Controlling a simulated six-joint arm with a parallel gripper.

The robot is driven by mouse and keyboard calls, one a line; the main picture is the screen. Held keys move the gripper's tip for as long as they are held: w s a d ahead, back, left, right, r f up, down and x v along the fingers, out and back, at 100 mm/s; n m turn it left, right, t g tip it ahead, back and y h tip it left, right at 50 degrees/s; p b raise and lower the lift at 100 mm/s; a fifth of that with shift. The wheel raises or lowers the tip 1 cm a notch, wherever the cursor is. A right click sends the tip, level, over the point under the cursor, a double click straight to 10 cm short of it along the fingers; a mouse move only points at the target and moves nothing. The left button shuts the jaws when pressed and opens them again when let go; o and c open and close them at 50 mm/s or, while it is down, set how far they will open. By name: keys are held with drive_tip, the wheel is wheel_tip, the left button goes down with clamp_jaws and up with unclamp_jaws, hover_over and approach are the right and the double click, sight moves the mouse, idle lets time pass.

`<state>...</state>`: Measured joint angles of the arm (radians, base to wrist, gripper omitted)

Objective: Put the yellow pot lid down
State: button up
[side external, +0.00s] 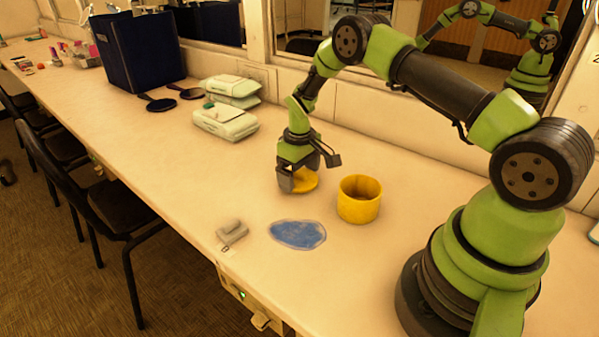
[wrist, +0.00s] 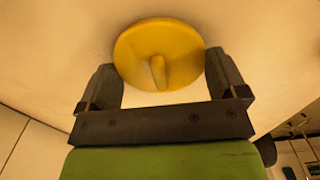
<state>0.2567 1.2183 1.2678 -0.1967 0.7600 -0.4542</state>
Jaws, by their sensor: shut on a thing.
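The yellow pot lid (side external: 305,182) is a round disc held low at the table, left of the yellow pot (side external: 359,203). My gripper (side external: 299,178) points down and is shut on the lid, with a dark finger on either side. In the wrist view the lid (wrist: 155,42) shows its round face and a small raised knob between my fingers (wrist: 161,66). The pot stands upright and open. I cannot tell whether the lid touches the table, because the fingers hide part of its edge.
A blue flat patch (side external: 298,234) and a small grey object (side external: 232,231) lie in front. Pale green cases (side external: 226,122), dark hand mirrors (side external: 158,104) and a navy bin (side external: 139,50) stand behind to the left. The counter (side external: 170,165) left of my gripper is clear.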

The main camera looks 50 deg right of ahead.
drive_tip(key=shift+f, duration=0.1)
drive_tip(key=o, duration=0.6)
wheel_tip(320, 180, up, 12)
wheel_tip(320, 180, up, 9)
drive_tip(key=t, duration=0.2)
hover_over(299, 172)
drive_tip(key=s+a, duration=0.3)
drive_tip(key=s+a+r+m+t, duration=0.2)
drive_tip(key=s+a+r, duration=0.3)
drive_tip(key=s+r, duration=0.25)
drive_tip(key=s+a+t, duration=0.1)
drive_tip(key=s, duration=0.3)
drive_tip(key=s+a+r+m+t+y, duration=0.1)
drive_tip(key=s+a, duration=0.1)
drive_tip(key=s, duration=0.3)
drive_tip(key=s+a+r+m+t+y, duration=0.1)
drive_tip(key=s, duration=0.3)
drive_tip(key=shift+s+a+r, duration=0.2)
drive_tip(key=shift+a, duration=0.2)
